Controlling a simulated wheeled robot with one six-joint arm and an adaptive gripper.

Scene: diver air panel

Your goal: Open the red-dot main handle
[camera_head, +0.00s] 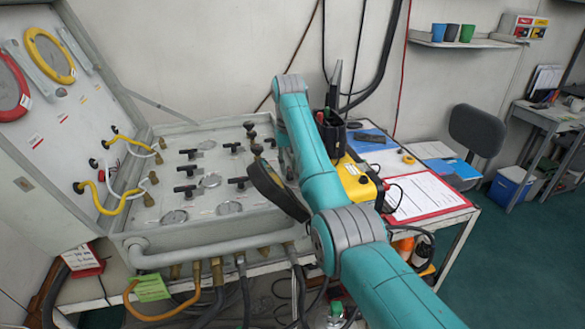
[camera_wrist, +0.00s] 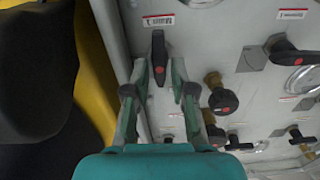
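In the wrist view a black lever handle with a red dot (camera_wrist: 158,62) stands on the grey panel (camera_wrist: 225,45), its long side running up and down the picture. My gripper (camera_wrist: 159,72) is open, with one finger on each side of the lower part of this handle. A gap shows on both sides, and I cannot tell the depth between fingertips and handle. In the head view the panel (camera_head: 180,232) lies in an open grey case at left. My teal arm reaches over its right side and hides the gripper and this handle.
Another red-dot lever (camera_wrist: 300,54), a brass valve with a black knob (camera_wrist: 222,98) and smaller levers stand right of my gripper. A yellow case (camera_head: 360,182) with a black holder (camera_head: 331,132) stands close beside the panel. A red clipboard (camera_head: 425,196) lies farther right.

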